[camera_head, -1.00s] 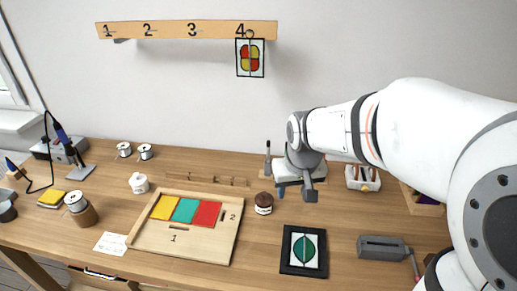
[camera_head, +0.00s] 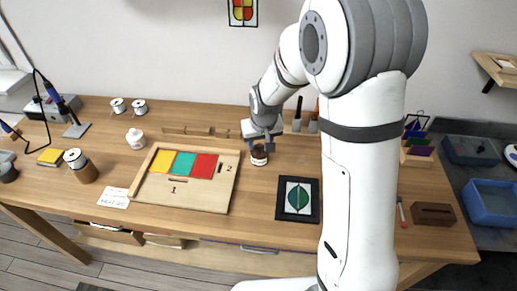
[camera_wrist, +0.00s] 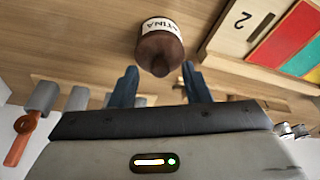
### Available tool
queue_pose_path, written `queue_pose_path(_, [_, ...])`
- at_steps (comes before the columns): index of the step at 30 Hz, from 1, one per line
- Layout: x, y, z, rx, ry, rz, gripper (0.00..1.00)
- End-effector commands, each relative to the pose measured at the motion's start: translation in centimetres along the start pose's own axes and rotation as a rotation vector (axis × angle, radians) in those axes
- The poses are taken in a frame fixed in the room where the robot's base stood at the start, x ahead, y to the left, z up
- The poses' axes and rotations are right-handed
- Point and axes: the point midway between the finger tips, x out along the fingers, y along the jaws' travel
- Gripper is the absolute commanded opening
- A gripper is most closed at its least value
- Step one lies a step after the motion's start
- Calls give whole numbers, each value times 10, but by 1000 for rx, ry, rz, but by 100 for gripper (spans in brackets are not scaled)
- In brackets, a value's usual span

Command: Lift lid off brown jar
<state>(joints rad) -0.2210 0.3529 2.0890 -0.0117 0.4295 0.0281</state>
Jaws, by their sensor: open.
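A small brown jar (camera_head: 259,158) with a white label stands on the wooden table, just right of the tray. In the wrist view the jar (camera_wrist: 160,27) shows its label, partly reading "TINA", and its dark brown lid (camera_wrist: 159,52) points toward my gripper. My gripper (camera_head: 262,139) is at the jar's top in the head view. In the wrist view my gripper (camera_wrist: 160,82) is open, with one blue finger on each side of the lid's line. The fingertips appear short of the lid, and nothing is between them.
A wooden tray (camera_head: 190,196) with yellow, teal and red panels lies left of the jar. A framed leaf panel (camera_head: 283,212) lies to its right in front.

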Motion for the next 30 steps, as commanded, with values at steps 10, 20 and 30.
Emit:
queue_pose_path(10, [7,0,0,1,1,0,41])
queue_pose_path(20, [7,1,0,1,1,0,14])
queue_pose_path(30, [6,1,0,2,1,0,0])
